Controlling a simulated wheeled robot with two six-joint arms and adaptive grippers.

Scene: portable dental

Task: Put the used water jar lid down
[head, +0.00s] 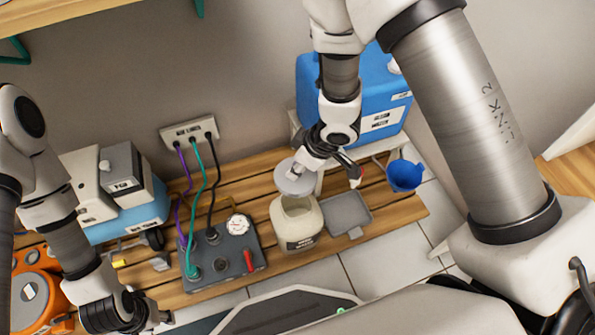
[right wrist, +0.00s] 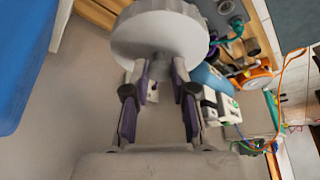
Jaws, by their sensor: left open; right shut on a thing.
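The used water jar (head: 297,224) stands upright on the slatted wooden bench with its mouth open. Its round grey lid (head: 294,180) is held just above and slightly left of the mouth. My right gripper (head: 302,168) is shut on the lid; the right wrist view shows the lid (right wrist: 160,36) between the fingertips (right wrist: 158,68). A grey square tray (head: 348,213) lies just right of the jar, and it looks empty. My left gripper (head: 150,312) is open at the lower left, near the bench's front edge, with nothing seen in it.
A grey control box (head: 222,258) with a gauge and hoses stands left of the jar. A large blue container (head: 366,85) is behind, and a blue funnel (head: 405,175) is at the right. An orange device (head: 38,290) is at far left. Bare slats (head: 400,213) show right of the tray.

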